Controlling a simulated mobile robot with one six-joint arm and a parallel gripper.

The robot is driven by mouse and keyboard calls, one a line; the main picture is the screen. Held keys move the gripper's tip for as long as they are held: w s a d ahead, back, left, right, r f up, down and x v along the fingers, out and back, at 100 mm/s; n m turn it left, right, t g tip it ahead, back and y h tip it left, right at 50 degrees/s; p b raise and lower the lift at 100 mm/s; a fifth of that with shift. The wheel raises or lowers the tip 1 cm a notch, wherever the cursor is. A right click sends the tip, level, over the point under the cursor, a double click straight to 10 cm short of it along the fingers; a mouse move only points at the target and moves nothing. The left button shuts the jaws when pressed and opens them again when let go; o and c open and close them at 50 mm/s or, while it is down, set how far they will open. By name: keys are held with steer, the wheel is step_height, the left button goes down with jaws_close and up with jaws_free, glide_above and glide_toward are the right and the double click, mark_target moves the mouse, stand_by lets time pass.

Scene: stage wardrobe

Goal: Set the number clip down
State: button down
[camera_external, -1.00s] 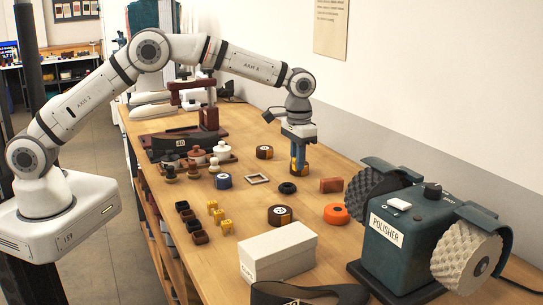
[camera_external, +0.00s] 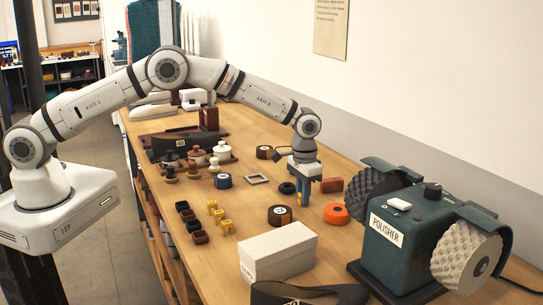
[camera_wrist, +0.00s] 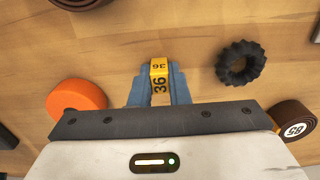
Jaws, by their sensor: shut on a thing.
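The number clip (camera_wrist: 160,76) is yellow with a black 36 on it. It sits between the blue fingers of my gripper (camera_wrist: 158,92) in the wrist view, and the fingers are shut on it. In the external view my gripper (camera_external: 303,190) points down low over the wooden bench, between the black ring and the orange roll. The clip is mostly hidden by the fingers there, so I cannot tell whether it touches the bench.
Several yellow clips (camera_external: 219,215) stand to the left. A white box (camera_external: 278,252) and the polisher (camera_external: 400,240) are nearer the camera.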

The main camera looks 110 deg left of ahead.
steer(key=c, duration=1.4)
jaws_free()
step_height(320, 180, up, 12)
steer(key=b, duration=0.2)
steer(key=s+d+r+m+t, duration=0.1)
steer(key=s+d+r+m, duration=0.1)
steer(key=s+d+r, duration=0.55)
steer(key=s+d+r+m+t, duration=0.15)
steer(key=s+d+r, duration=0.5)
steer(key=d, duration=0.65)
steer(key=s+d+m, duration=0.1)
steer(key=s+d, duration=0.3)
steer(key=s, duration=0.4)
steer(key=s+d+f+m, duration=0.1)
steer(key=s+d+m, duration=0.1)
steer(key=s+d, duration=0.3)
steer(key=s+d+m, duration=0.2)
steer(key=s+d, duration=0.2)
steer(key=s, duration=0.7)
steer(key=shift+d+f+m+t, duration=0.25)
steer(key=shift+d+t, duration=0.1)
